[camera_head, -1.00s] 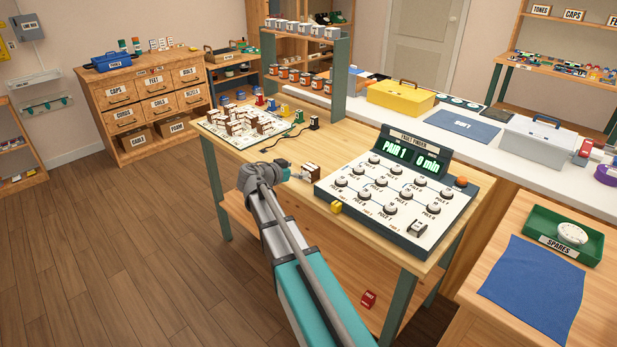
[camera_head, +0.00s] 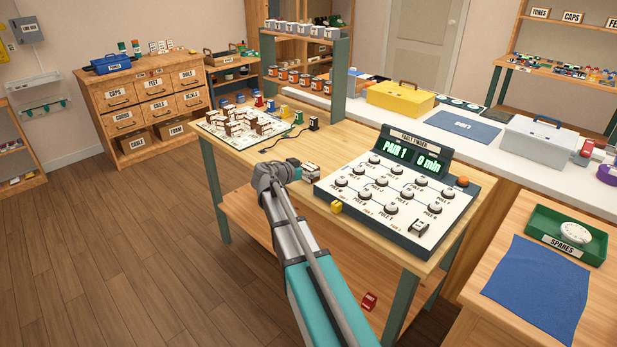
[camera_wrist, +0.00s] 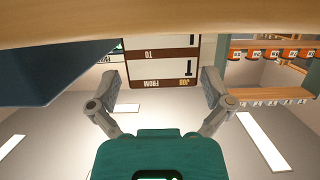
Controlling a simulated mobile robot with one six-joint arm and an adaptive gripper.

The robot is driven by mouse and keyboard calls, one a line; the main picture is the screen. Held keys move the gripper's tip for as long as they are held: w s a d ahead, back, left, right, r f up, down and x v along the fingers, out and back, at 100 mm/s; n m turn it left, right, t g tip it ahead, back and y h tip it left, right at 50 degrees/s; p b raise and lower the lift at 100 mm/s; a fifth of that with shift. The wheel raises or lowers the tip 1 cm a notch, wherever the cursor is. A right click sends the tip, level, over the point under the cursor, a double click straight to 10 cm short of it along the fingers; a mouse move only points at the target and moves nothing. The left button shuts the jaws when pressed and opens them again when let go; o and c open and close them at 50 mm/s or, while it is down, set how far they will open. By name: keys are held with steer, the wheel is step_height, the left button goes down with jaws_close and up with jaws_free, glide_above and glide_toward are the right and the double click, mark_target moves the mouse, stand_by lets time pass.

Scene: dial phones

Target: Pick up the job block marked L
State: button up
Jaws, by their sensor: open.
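A brown-and-white job block (camera_head: 311,173) sits on the wooden bench, just left of the fault finder panel. In the head view the end of my arm is just left of the block and the fingers are mostly hidden.
The fault finder panel (camera_head: 398,195) with several knobs stands close to the right of the block. A white board (camera_head: 213,131) with several brown-and-white blocks lies at the bench's far left. A rack with orange cans (camera_head: 308,83) stands behind.

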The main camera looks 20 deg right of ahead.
steer(key=shift+w+d+f, duration=0.2)
steer(key=shift+d, duration=0.4)
steer(key=c, duration=1)
steer(key=shift+r, duration=0.25)
